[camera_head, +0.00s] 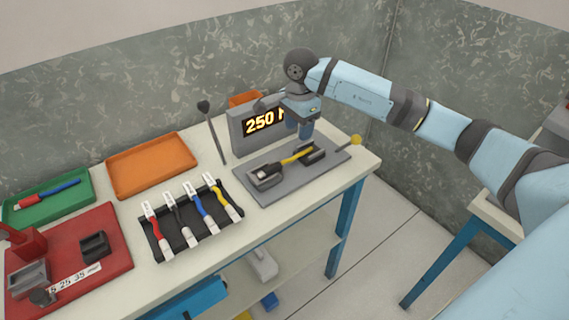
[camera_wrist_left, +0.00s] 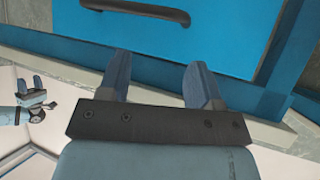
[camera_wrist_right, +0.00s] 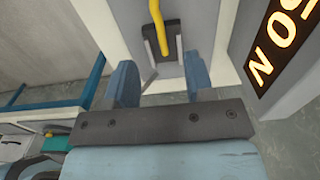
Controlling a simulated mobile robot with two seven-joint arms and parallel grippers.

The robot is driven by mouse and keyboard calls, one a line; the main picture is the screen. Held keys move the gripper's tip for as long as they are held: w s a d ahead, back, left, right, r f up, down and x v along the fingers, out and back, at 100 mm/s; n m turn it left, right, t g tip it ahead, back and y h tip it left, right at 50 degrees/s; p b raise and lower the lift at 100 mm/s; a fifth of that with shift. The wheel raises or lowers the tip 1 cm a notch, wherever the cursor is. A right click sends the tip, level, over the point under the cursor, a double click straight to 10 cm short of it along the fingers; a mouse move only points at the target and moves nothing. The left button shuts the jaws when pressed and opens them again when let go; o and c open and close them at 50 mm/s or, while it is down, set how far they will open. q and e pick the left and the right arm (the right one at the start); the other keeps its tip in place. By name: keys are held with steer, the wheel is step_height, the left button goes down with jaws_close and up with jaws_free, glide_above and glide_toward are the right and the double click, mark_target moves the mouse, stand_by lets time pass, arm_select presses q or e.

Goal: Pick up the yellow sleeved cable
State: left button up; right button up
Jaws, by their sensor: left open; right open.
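A yellow cable (camera_head: 297,157) lies across the grey test fixture (camera_head: 262,196), spanning its two dark clamps. Another yellow-sleeved cable (camera_head: 221,196) with white ends sits in the dark rack (camera_head: 186,239), rightmost beside blue, black and red ones. My right gripper (camera_head: 305,130) is open and empty, pointing down above the fixture. In the right wrist view, the fixture's yellow cable (camera_wrist_right: 158,25) shows beyond the open fingers (camera_wrist_right: 160,80), not between them. My left gripper (camera_wrist_left: 159,75) is open and empty, facing a blue panel. It is not seen in the head view.
A display (camera_head: 262,122) reading 250 stands behind the fixture. A lever with a yellow knob (camera_head: 356,140) sticks out at its right. An orange tray (camera_head: 150,165), a green tray (camera_head: 75,207) and a red board (camera_head: 115,252) lie left. The blue panel has a dark handle (camera_wrist_left: 150,13).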

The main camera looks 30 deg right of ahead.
mark_target(297, 154)
steer(key=f, duration=0.8)
steer(key=shift+a+f, duration=0.2)
jaws_close()
